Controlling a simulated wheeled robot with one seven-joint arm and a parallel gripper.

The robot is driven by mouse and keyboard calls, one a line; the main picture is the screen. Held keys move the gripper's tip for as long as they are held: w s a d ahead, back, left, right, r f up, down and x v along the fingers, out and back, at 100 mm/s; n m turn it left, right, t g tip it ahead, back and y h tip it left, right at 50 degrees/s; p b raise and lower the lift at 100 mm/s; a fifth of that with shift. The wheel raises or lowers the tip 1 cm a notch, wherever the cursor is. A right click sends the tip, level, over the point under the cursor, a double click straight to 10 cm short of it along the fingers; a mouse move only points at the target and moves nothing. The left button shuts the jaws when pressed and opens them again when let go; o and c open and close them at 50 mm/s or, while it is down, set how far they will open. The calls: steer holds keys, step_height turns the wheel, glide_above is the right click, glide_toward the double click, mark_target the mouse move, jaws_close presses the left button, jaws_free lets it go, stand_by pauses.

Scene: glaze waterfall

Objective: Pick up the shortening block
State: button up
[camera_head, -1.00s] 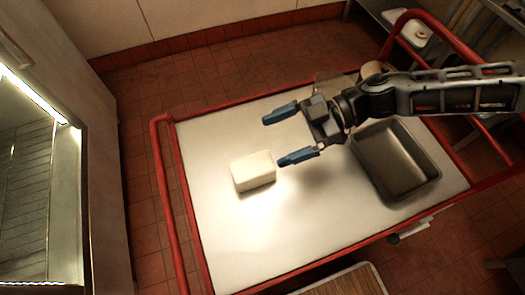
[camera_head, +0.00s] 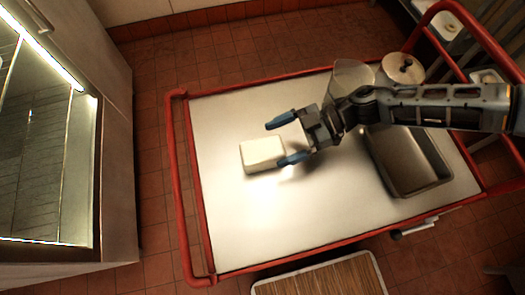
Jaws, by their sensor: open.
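The shortening block (camera_head: 262,154) is a pale cream rectangular block lying on the white top of a red-railed cart (camera_head: 240,225), left of the middle. My gripper (camera_head: 281,141) is open, with two blue fingers pointing left. The upper finger is above and right of the block in the picture; the lower finger's tip is at the block's right edge. I cannot tell whether that finger touches the block or hovers over it. Nothing is between the fingers except possibly the block's near corner.
A grey metal pan (camera_head: 410,165) sits on the cart's right side, below my arm. A lit glass-fronted cabinet (camera_head: 40,140) is at the left. The cart's front left is clear.

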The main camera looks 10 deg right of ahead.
glide_above(261, 154)
steer(key=s, duration=0.2)
step_height(261, 154, down, 2)
steer(key=shift+w+p, duration=0.1)
steer(key=shift+p, duration=0.25)
steer(key=shift+c, duration=0.2)
steer(key=c, duration=1.4)
